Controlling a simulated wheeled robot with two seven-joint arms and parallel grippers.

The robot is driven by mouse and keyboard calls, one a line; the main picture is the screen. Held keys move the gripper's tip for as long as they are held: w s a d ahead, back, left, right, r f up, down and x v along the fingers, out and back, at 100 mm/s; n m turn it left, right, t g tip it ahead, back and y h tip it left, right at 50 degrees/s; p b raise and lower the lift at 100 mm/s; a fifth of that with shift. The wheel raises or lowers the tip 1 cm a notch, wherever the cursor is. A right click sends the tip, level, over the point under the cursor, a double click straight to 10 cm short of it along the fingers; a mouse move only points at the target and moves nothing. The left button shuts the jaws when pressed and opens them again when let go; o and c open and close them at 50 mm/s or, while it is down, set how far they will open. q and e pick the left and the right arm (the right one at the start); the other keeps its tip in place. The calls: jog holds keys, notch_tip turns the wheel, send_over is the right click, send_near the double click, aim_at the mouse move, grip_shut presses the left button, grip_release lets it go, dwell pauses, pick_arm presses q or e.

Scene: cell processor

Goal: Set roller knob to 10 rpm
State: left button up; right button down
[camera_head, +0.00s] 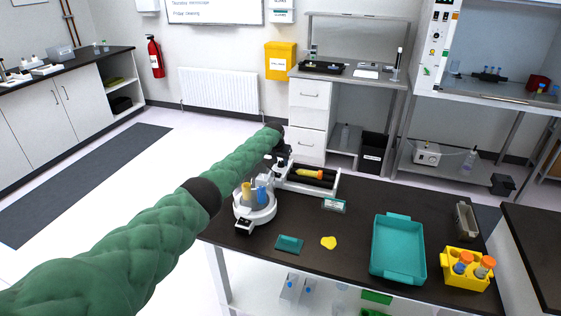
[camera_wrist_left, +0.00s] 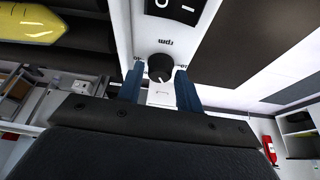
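The roller (camera_head: 331,188) is a white-framed device on the dark table, with a yellow tube (camera_head: 312,174) on its black rollers. In the left wrist view, its round black knob (camera_wrist_left: 160,68) sits on the white panel by an upside-down "rpm" label. A small pale mark shows on the knob's lower side; the exact setting is too small to read. My left gripper (camera_wrist_left: 159,88) is open, its blue fingers on either side of the knob with visible gaps. In the head view, my left gripper (camera_head: 281,156) is at the roller's near-left end, mostly hidden by its arm.
A white round device (camera_head: 255,211) holding tubes stands close beside the roller. A teal tray (camera_head: 398,250), a yellow tube rack (camera_head: 466,281) and a yellow patch (camera_head: 329,242) are farther right on the table.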

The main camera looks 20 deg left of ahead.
pick_arm(q)
jog(key=shift+c, duration=0.5)
jog(key=c, duration=0.6)
